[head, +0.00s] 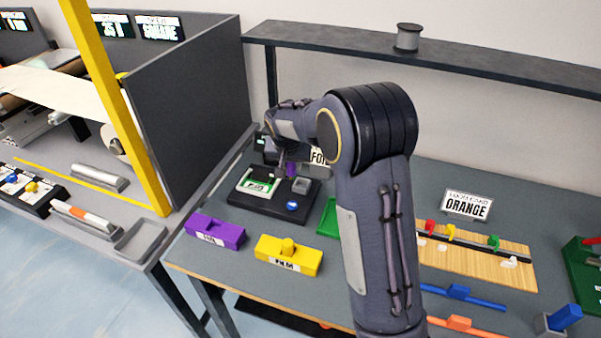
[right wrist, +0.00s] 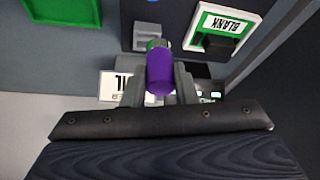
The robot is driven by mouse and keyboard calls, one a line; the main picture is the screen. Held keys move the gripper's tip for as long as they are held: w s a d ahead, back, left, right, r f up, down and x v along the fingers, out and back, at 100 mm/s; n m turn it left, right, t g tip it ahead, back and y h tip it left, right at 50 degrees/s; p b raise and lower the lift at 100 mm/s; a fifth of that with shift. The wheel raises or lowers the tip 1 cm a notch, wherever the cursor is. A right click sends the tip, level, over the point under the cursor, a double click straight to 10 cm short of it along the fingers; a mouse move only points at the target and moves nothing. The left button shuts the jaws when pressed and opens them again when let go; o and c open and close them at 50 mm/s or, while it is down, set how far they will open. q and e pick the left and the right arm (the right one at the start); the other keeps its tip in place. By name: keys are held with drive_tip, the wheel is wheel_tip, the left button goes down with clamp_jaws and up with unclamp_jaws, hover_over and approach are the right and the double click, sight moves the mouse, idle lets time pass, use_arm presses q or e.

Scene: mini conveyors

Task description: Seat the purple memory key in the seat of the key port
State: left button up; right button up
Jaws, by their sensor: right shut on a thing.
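The purple memory key (right wrist: 160,72) is between the two fingers of my right gripper (right wrist: 160,88), which is shut on it. A grey tip shows at the key's far end in the right wrist view. In the head view the key (head: 291,170) is a small purple patch beside my right gripper (head: 284,162), above the black key port (head: 262,208). The small grey block (head: 300,184) on the port appears to be its seat; it also shows in the right wrist view (right wrist: 147,34). The key's tip looks close to it; I cannot tell whether they touch. My left gripper is out of view.
The port carries a green-bordered card (head: 257,184) and a blue button (head: 292,206). Purple (head: 215,231) and yellow (head: 288,255) blocks sit in front. A green block (head: 328,218) is partly behind my arm. A grey partition (head: 190,105) stands left.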

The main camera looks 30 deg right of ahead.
drive_tip(key=w+d+f, duration=0.1)
drive_tip(key=f, duration=0.1)
drive_tip(key=d+f, duration=0.2)
drive_tip(key=w+d+f+p, duration=0.1)
drive_tip(key=shift+w+d+f, duration=0.35)
drive_tip(key=shift+d+f, duration=0.05)
drive_tip(key=f, duration=0.3)
drive_tip(key=shift+w+d+f+p, duration=0.1)
drive_tip(key=shift+d+f+p, duration=0.1)
drive_tip(key=shift+f+p, duration=0.2)
drive_tip(key=shift+r, duration=0.1)
drive_tip(key=o, duration=0.5)
drive_tip(key=shift+f, duration=0.2)
drive_tip(key=o, duration=0.5)
drive_tip(key=shift+r, duration=0.1)
